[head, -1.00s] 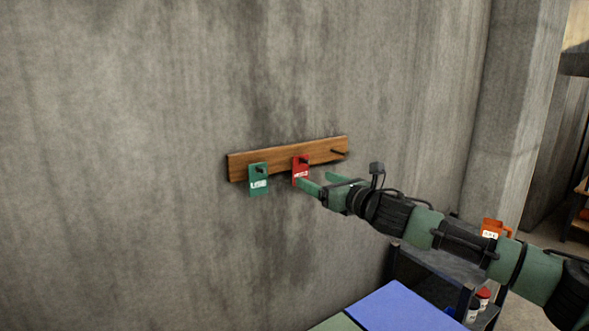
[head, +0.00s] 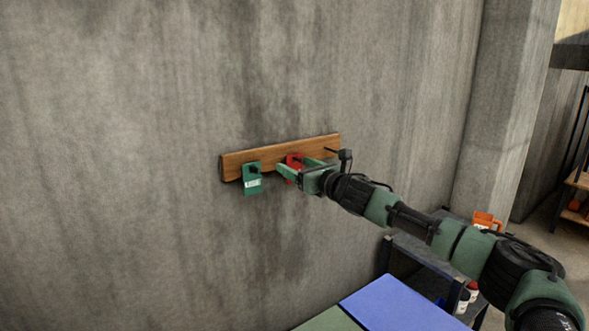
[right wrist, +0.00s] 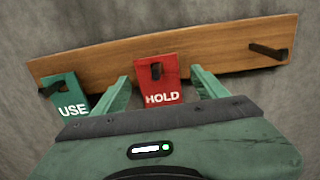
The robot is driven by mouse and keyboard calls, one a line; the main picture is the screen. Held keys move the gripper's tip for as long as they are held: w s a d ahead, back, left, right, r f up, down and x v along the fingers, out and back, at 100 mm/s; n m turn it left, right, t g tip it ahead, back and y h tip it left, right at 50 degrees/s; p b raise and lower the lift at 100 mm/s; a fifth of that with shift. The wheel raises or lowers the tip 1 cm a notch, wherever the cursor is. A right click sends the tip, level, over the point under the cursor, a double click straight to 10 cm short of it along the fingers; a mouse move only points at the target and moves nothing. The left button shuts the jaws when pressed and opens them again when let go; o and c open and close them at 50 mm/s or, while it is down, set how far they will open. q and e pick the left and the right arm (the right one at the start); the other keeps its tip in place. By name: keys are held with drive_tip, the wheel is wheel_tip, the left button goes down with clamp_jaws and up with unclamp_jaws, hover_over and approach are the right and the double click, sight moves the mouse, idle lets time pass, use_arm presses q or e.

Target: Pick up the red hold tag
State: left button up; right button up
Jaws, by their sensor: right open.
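The red hold tag (right wrist: 160,84) hangs on the middle peg of a wooden peg board (right wrist: 217,50) on the wall. It reads HOLD in the right wrist view. In the head view the red tag (head: 293,161) is partly hidden by my right gripper (head: 304,168). That gripper is open, and in the right wrist view its fingers (right wrist: 163,92) stand on either side of the red tag. I cannot tell whether they touch it. A green tag (right wrist: 68,97) reading USE hangs on the left peg, close to the left finger. My left gripper is not in view.
The right peg (right wrist: 268,51) of the board is bare. The concrete wall (head: 110,150) is right behind the board. Below are a blue surface (head: 400,305) and a dark shelf unit (head: 430,262) at lower right, with an orange item (head: 486,221) on it.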

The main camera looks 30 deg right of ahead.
drive_tip(key=c, duration=1.4)
drive_tip(key=shift+r, duration=0.2)
drive_tip(key=shift+s, duration=0.15)
drive_tip(key=s+d+b, duration=0.2)
drive_tip(key=s+b, duration=0.2)
drive_tip(key=s, duration=1.3)
drive_tip(key=shift+s+d+r, duration=0.15)
drive_tip(key=shift+s+d, duration=0.05)
drive_tip(key=shift+s, duration=0.1)
